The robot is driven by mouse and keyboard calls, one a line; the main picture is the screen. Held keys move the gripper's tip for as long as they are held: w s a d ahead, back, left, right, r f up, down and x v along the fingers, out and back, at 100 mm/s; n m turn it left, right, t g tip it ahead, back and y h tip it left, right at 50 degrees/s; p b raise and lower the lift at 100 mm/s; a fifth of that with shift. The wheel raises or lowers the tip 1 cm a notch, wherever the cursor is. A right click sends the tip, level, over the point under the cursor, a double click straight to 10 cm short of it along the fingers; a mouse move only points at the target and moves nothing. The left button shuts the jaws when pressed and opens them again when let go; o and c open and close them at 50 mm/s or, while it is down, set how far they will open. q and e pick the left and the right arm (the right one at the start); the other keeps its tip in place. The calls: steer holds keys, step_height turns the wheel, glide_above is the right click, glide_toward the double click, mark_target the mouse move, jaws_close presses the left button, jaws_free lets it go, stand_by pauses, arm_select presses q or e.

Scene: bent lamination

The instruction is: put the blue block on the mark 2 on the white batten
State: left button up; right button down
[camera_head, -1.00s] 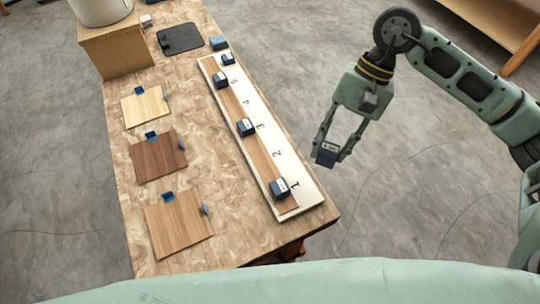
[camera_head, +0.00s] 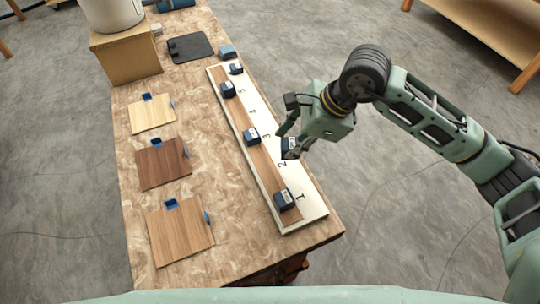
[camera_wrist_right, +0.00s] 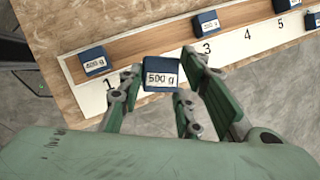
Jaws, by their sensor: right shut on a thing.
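The blue block (camera_head: 289,145), labelled 500 g, is in my right gripper (camera_head: 288,149). In the right wrist view the block (camera_wrist_right: 160,78) sits between the fingertips, which are shut on it. The white batten (camera_head: 313,205) lies along the table's right edge, with a brown wood strip on it and printed numbers. In the head view the block is over or beside the batten's right edge, close to the mark 2 (camera_head: 282,163). I cannot tell whether it touches the batten. In the wrist view the block and fingers hide the mark 2. My left gripper is not in view.
Other dark blue blocks stand on the strip near mark 1 (camera_head: 284,199), near mark 3 (camera_head: 250,136) and farther up. Three wooden panels with blue pieces (camera_head: 180,231) lie at the left. A black mat (camera_head: 187,47) and a cardboard box (camera_head: 127,60) are at the back.

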steer(key=a, duration=0.1)
steer(key=a+f, duration=0.1)
steer(key=a, duration=0.1)
steer(key=a+f+p, duration=0.1)
steer(key=shift+w+a+f, duration=0.15)
steer(key=shift+a+f, duration=0.1)
steer(key=shift+a, duration=0.15)
steer(key=shift+a+f, duration=0.35)
step_height(320, 180, down, 4)
steer(key=shift+r+p, duration=0.1)
steer(key=shift+p, duration=0.75)
steer(key=shift+f, duration=0.25)
steer(key=c, duration=1.3)
jaws_free()
steer(key=shift+o, duration=0.2)
